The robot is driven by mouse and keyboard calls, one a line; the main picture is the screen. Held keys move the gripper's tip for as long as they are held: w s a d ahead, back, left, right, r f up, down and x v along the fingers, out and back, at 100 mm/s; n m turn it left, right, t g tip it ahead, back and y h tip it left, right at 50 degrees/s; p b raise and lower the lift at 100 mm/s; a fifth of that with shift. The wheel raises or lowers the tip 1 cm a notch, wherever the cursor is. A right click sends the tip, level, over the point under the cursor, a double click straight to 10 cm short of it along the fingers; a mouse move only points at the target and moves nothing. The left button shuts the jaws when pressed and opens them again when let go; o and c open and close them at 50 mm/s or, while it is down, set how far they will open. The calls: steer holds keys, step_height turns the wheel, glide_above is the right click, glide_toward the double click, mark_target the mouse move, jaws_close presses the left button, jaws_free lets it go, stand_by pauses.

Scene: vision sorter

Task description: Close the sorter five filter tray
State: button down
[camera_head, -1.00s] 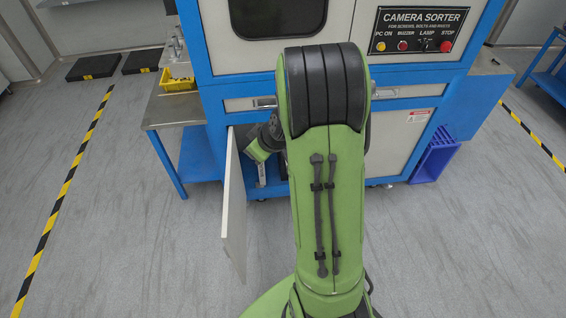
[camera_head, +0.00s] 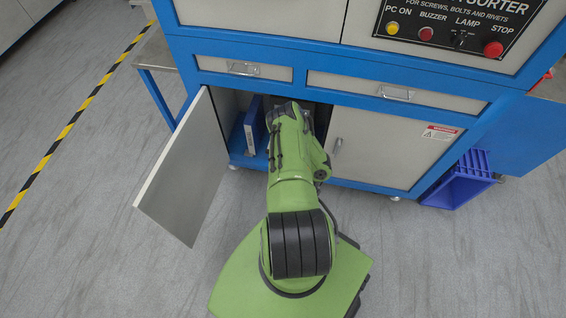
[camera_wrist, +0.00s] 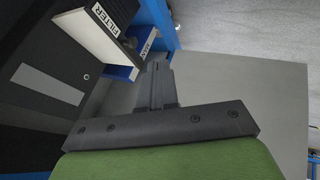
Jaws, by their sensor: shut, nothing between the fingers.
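The filter tray (camera_wrist: 88,35) shows in the wrist view as a pale panel with a FILTER label on its edge, at the upper left inside the dark cabinet. How far it stands out is hard to tell. My gripper (camera_wrist: 158,68) is shut and empty, its fingers to the right of the tray and apart from it in the picture. In the head view my arm reaches into the open left compartment of the blue and white sorter (camera_head: 240,84); the gripper and the filter tray are hidden there.
The cabinet's left door (camera_head: 185,170) stands open; it also fills the right of the wrist view (camera_wrist: 235,85). A blue object with a pale label (camera_head: 252,125) stands inside, left of my arm. The right door (camera_head: 370,150) is shut. A blue crate (camera_head: 455,190) stands at the right.

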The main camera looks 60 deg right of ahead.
steer(key=w+d+f+b, duration=0.6)
steer(key=b, duration=0.1)
steer(key=shift+f, duration=0.4)
steer(key=shift+d, duration=0.1)
